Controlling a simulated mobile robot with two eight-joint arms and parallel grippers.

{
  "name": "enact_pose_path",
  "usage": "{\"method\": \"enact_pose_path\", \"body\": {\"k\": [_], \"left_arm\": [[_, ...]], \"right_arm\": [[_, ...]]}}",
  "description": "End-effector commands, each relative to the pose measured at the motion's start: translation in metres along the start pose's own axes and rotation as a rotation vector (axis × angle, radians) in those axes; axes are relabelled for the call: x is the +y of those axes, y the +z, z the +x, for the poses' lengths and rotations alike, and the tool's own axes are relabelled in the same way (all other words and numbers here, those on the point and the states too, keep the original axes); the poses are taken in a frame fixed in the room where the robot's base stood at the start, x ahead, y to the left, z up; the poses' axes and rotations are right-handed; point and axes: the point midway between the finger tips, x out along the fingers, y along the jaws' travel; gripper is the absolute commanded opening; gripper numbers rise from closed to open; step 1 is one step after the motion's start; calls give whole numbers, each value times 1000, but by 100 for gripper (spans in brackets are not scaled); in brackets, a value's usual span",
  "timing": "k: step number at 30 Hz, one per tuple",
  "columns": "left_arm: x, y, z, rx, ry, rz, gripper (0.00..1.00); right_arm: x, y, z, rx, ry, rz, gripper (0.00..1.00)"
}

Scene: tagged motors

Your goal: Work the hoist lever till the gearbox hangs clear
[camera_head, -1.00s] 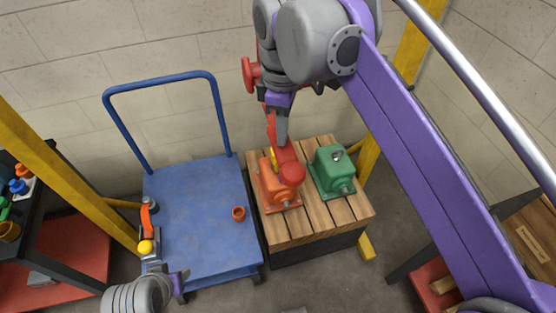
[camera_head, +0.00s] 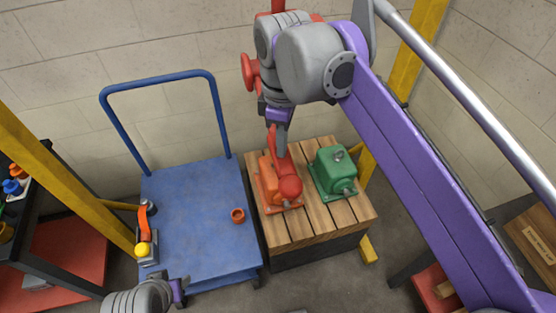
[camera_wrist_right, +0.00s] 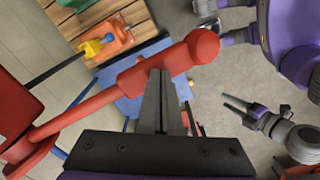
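The red hoist lever (camera_head: 289,187) with its round knob appears over an orange gearbox (camera_head: 268,196) on a slatted wooden pallet. In the right wrist view the lever (camera_wrist_right: 128,88) runs from red hoist parts (camera_wrist_right: 12,105) at the left to its knob. My right gripper (camera_head: 281,152) has its fingers close together, across the lever near its knob; the wrist view shows them (camera_wrist_right: 161,72) in front of it. I cannot tell whether they clamp it. A yellow piece (camera_wrist_right: 95,47) sits on the orange gearbox. My left gripper (camera_head: 183,289) is empty; its fingers look apart (camera_wrist_right: 230,104).
A green gearbox (camera_head: 334,170) shares the pallet (camera_head: 330,216). Yellow posts (camera_head: 70,190) and a dark shelf (camera_head: 28,225) stand farther left.

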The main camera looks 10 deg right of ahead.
Motion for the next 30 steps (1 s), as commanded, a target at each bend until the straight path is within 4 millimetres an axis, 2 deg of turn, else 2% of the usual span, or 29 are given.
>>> {"method": "enact_pose_path", "body": {"k": [18,26,30], "left_arm": [[0,9,17,-6,0,0,50],[0,8,14,-5,0,0,50],[0,2,3,-1,0,0,50]], "right_arm": [[9,-5,39,-1,0,0,0],[8,-5,34,0,0,0,0],[8,-5,20,0,1,0,0]]}}
